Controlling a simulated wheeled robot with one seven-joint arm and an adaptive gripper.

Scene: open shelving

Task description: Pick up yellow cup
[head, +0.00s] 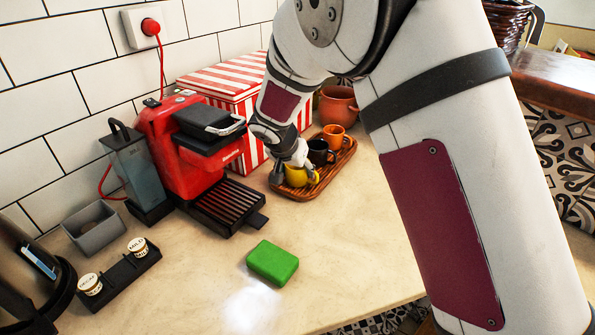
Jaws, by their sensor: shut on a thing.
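The yellow cup (301,177) is at the near end of a wooden tray (337,172) on the counter in the head view. My gripper (296,172) comes down over the cup from above and is shut on it, with a finger showing at its left side. The cup's upper part is partly hidden by the gripper. I cannot tell whether the cup touches the tray. A black cup (320,152) and an orange cup (336,137) stand behind it on the same tray.
A red coffee machine (178,145) and a red-and-white striped box (225,82) stand left of the tray. A clay pot (338,104) is behind it. A green sponge (273,263) lies in front. The counter right of the sponge is clear.

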